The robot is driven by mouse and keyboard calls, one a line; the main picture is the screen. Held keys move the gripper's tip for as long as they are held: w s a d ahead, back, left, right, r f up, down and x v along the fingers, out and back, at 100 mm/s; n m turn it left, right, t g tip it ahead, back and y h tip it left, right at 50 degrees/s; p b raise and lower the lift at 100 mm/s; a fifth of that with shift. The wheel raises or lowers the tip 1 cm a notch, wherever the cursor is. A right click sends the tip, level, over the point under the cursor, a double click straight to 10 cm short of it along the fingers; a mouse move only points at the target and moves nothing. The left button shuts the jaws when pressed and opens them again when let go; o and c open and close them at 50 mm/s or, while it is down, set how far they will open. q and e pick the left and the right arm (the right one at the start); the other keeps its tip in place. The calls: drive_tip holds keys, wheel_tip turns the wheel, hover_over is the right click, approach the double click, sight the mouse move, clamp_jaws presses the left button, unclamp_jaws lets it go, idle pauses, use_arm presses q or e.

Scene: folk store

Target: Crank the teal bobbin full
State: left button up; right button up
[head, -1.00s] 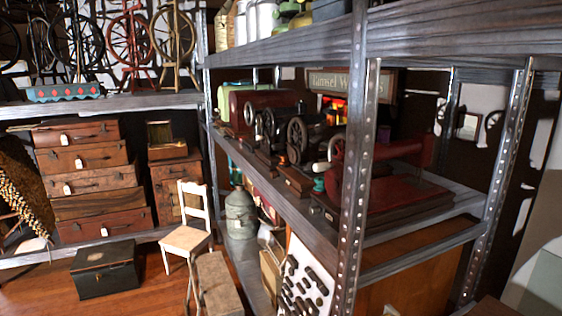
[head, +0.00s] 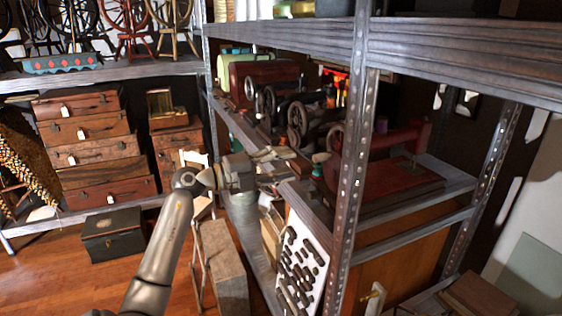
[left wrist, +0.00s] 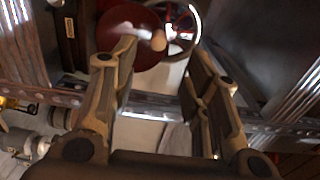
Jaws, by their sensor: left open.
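A small teal piece that looks like the bobbin (head: 317,169) is on the middle shelf, by the red sewing machine (head: 395,180); its winding is too small to tell. My left gripper (head: 291,156) reaches over the shelf edge and stands open just left of the teal piece. In the left wrist view its two spread fingers (left wrist: 158,62) have a dark red disc (left wrist: 128,38) and a spoked wheel (left wrist: 182,22) beyond them. A pale rounded knob (left wrist: 158,40) shows between the fingers; I cannot tell whether they touch it. My right gripper is not in view.
A metal shelf post (head: 352,150) stands right of the gripper. More sewing machines (head: 265,80) line the shelf behind. Below are a white tool board (head: 303,265) and a wooden box (head: 222,265). Stacked suitcases (head: 90,150) stand at the left; some floor there is clear.

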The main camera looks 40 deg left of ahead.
sight(313, 159)
use_arm(q)
drive_tip(key=x, duration=0.9)
drive_tip(key=shift+w+d+f, duration=0.1)
drive_tip(key=shift+w+f, duration=0.05)
drive_tip(key=shift+w, duration=0.1)
drive_tip(key=shift+w+p, duration=0.1)
drive_tip(key=shift+p, duration=0.4)
drive_tip(key=shift+c, duration=0.4)
drive_tip(key=shift+d, duration=0.1)
drive_tip(key=c, duration=0.8)
drive_tip(key=shift+o, duration=0.2)
